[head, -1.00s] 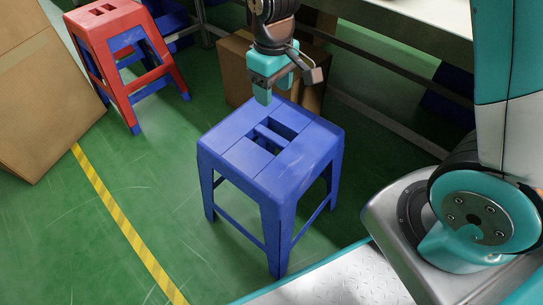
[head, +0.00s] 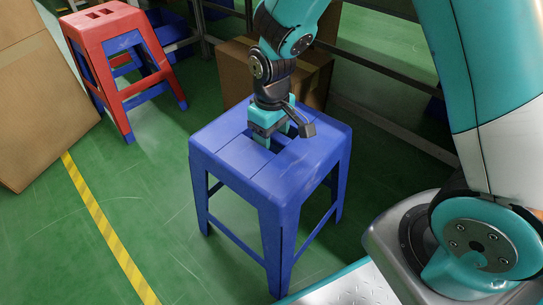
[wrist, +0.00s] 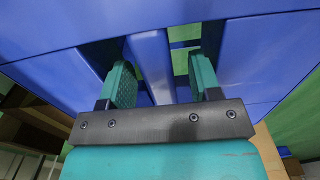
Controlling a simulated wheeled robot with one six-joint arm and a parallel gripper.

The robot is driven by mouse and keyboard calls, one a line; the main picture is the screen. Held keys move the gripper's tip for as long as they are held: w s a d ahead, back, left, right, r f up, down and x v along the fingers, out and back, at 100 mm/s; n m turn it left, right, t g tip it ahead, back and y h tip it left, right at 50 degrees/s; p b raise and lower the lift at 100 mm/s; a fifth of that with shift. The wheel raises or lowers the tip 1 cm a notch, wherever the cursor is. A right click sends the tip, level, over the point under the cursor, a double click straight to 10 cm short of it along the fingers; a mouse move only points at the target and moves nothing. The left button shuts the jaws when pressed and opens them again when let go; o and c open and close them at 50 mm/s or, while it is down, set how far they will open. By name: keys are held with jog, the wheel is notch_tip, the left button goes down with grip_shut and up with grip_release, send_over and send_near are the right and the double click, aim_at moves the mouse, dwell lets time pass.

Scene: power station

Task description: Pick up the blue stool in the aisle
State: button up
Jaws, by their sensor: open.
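The blue stool (head: 245,165) stands upright on the green floor in the middle of the head view. Its seat has two slots with a bar between them. My gripper (head: 276,138) is at the seat's slots, pointing down. In the wrist view the blue stool (wrist: 255,50) fills the upper part. There my gripper (wrist: 158,80) is open, with one teal finger on each side of the seat's middle bar (wrist: 152,65). The fingertips reach into the slots. Gaps show between the fingers and the bar.
A red stool (head: 105,28) stacked on blue stands at the upper left. A large cardboard box (head: 40,100) is at the left edge. Another cardboard box (head: 235,70) and a rack's rail (head: 385,120) stand behind the stool. Green floor left of the stool is free, with a yellow line (head: 105,225).

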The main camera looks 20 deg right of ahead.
jog(key=shift+f, duration=0.7)
jog(key=shift+r, duration=0.1)
grip_shut()
jog(key=shift+r, duration=0.2)
